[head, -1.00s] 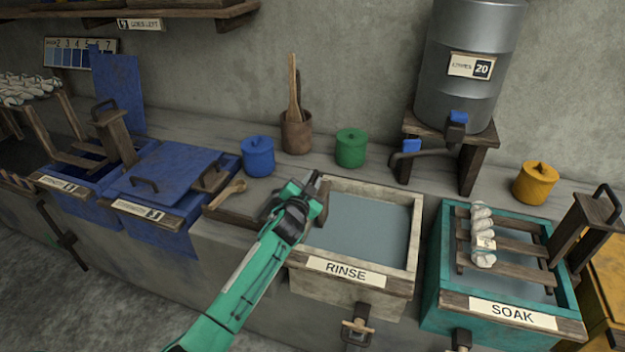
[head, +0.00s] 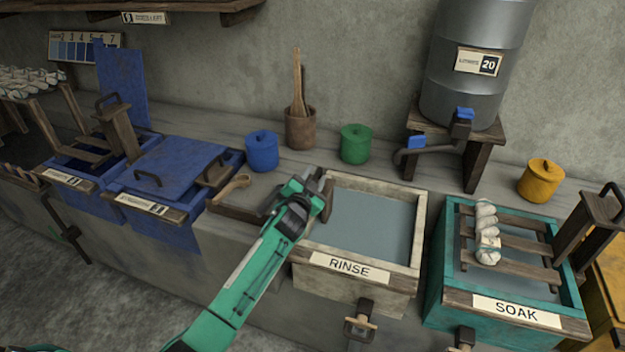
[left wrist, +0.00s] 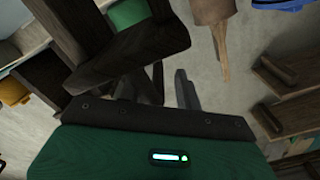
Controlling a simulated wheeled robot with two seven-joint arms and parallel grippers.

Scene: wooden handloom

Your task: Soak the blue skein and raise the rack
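No blue skein shows. A white tied skein (head: 487,235) lies across the slats of the wooden rack (head: 524,245) in the teal SOAK vat (head: 436,270). The rack's upright with a dark handle (head: 606,200) stands at the vat's right side. My left gripper (head: 325,186) is over the left edge of the RINSE vat (head: 420,225), well left of the skein and rack. In the left wrist view its two dark fingers (left wrist: 172,88) show a gap with nothing clearly between them. My right gripper is out of view.
A lidded blue vat (head: 165,168) and an open blue vat (head: 80,160) with a rack stand at left. Blue (head: 262,152), green (head: 355,144) and yellow (head: 541,180) pots line the back. A metal drum (head: 470,95) on a wooden stand is behind the vats.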

